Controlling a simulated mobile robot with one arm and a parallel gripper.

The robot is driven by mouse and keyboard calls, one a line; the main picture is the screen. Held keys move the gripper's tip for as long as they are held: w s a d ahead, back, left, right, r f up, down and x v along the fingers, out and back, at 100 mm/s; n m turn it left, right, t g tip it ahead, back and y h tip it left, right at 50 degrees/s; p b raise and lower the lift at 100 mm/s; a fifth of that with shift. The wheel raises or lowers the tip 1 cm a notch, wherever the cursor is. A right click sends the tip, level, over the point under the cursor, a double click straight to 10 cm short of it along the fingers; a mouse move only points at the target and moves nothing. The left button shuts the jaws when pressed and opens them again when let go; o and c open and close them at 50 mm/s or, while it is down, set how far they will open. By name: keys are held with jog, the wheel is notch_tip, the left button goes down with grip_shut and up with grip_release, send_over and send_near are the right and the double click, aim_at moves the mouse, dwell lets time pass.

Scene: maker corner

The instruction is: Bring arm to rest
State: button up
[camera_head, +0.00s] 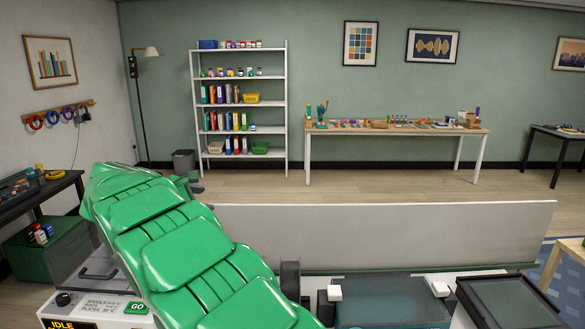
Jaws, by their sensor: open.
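My arm (185,250), in glossy green ribbed segments, fills the lower left of the head view. It slants from the bottom middle up to the left, close to the camera. A small green and dark grey part shows just past its upper right edge. I cannot make out any gripper fingers, so my gripper is not seen.
A low grey panel (400,232) stands behind a light bench. A dark tray (508,302) lies at the right. Behind are a white shelf (287,120), a long table (390,131) with small items and a dark bin (184,161). The wooden floor between is clear.

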jog(key=s+d+m+g, duration=0.2)
jog(key=s+d+m, duration=0.1)
jog(key=d, duration=0.8)
jog(key=s+d+m+g, duration=0.2)
jog(key=s+d+m, duration=0.1)
jog(key=d, duration=0.7)
jog(key=s+d+f+m+g, duration=0.1)
jog(key=s+d+m+g, duration=0.35)
jog(key=s+d, duration=1)
jog(key=s+d+f+m+g+y, duration=0.1)
jog(key=s+f+m+y, duration=0.1)
jog(key=s, duration=0.9)
jog(key=s+d+f+m+g+y, duration=0.1)
jog(key=s+d+f+m+y, duration=0.1)
jog(key=s+m, duration=0.4)
jog(key=s+d+f+m+g+y, duration=0.1)
jog(key=s+f+m, duration=0.3)
jog(key=s, duration=1.2)
jog(key=shift+d+f+g+y, duration=0.3)
jog(key=shift+d+g+y, duration=0.1)
jog(key=shift+d, duration=0.2)
